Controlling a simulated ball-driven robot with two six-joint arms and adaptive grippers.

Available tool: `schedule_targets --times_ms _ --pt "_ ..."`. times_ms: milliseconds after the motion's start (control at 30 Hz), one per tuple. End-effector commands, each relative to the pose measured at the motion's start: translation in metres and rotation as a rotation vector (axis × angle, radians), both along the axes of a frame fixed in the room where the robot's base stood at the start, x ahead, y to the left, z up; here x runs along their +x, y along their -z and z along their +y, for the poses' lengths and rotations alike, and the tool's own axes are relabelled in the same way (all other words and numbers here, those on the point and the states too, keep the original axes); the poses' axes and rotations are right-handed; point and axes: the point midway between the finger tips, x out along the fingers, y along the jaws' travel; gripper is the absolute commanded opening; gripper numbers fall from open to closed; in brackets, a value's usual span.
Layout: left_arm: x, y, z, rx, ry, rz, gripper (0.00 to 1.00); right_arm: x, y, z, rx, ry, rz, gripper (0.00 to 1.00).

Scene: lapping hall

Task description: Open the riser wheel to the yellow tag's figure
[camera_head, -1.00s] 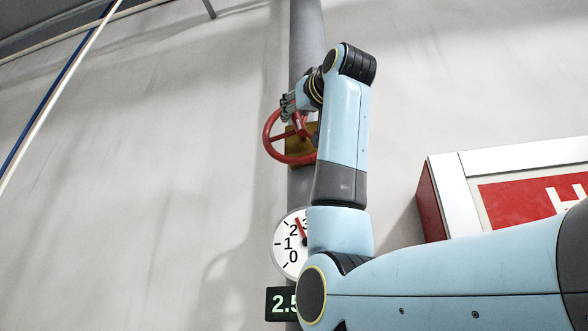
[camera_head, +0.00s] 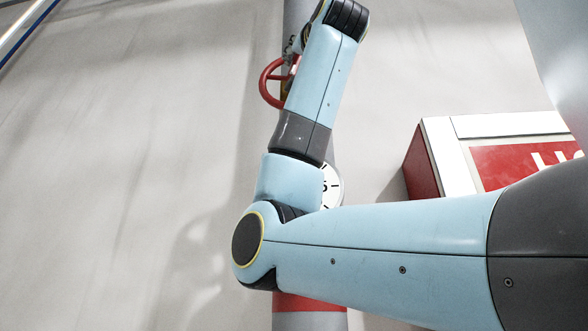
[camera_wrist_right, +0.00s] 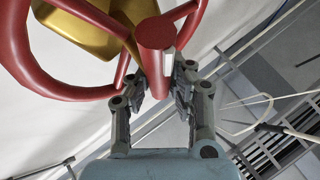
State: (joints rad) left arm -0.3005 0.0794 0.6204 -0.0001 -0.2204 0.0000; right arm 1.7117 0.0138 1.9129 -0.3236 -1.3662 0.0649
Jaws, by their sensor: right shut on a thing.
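The red riser wheel (camera_head: 266,88) is on the grey vertical pipe (camera_head: 297,12), partly hidden behind my right arm in the head view. In the right wrist view, the wheel's red rim (camera_wrist_right: 60,88) and spokes fill the upper left, with a brass-coloured valve body (camera_wrist_right: 88,28) behind. My right gripper (camera_wrist_right: 157,82) is shut on the wheel's red handle (camera_wrist_right: 156,38), one finger on each side. The white round gauge (camera_head: 333,186) is mostly covered by my arm, so its needle cannot be read. No yellow tag shows. My left gripper is out of view.
A red and white wall cabinet (camera_head: 425,165) juts out to the right of the pipe. The pipe has a red band (camera_head: 310,302) low down. The wall (camera_head: 120,170) left of the wheel is bare.

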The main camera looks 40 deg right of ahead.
Motion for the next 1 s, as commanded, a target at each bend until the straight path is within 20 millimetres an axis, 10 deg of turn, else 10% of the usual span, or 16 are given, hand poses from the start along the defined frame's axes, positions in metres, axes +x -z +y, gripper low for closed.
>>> schedule_targets --times_ms 633,667,733,1000 --pt "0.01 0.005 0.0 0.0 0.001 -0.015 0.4 0.0 0.001 -0.001 0.042 -0.001 -0.046 0.0" --pt "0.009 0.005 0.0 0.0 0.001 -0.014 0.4 0.0 0.001 -0.001 0.042 -0.001 -0.046 0.21" --pt "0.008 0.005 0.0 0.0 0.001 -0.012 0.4 0.0 0.001 -0.001 0.042 -0.001 -0.046 0.3" --pt "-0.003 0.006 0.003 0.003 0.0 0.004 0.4 -0.001 0.001 0.0 0.041 -0.001 -0.047 0.3"
